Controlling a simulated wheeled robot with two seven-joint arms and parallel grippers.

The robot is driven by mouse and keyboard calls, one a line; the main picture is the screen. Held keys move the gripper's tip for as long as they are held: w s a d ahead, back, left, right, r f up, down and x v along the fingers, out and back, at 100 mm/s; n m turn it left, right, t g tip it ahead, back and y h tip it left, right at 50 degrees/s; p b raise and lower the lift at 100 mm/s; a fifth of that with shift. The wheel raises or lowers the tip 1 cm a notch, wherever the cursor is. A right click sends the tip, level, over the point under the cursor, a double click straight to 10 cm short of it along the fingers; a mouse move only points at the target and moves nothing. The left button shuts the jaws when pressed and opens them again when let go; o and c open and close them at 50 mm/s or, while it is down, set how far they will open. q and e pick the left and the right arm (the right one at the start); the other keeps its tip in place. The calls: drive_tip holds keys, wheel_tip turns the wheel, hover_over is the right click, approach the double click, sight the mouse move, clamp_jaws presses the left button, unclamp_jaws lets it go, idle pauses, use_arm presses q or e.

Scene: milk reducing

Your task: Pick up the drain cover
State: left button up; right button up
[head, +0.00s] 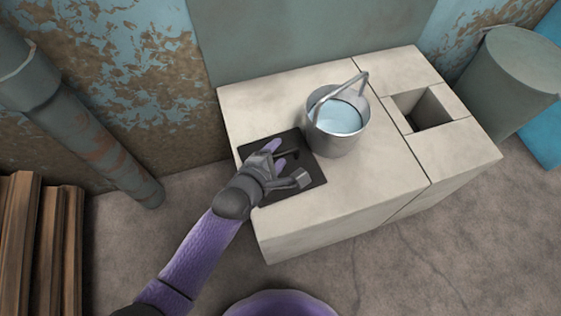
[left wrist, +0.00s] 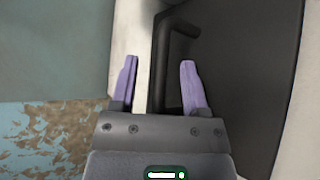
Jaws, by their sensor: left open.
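The drain cover (head: 309,166) is a dark, flat, square plate lying on the left part of the pale stone block, with a dark bar handle (head: 289,154). My left gripper (head: 279,155) is over the plate, its arm hiding part of it. In the left wrist view the open purple fingers (left wrist: 159,62) stand on either side of the bent handle (left wrist: 162,60), with a gap to the left finger and the right finger close to it. The plate (left wrist: 245,60) fills the right side there. I cannot tell how low the fingers reach along the handle. My right gripper is out of view.
A metal bucket (head: 338,141) of water with a raised handle stands just right of the cover on the stone block (head: 374,190). A square hole (head: 426,112) is farther right. A pipe (head: 100,142) and wooden planks (head: 35,240) are left, a large grey cylinder (head: 510,78) right.

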use_arm(q)
clamp_jaws()
idle(1.4)
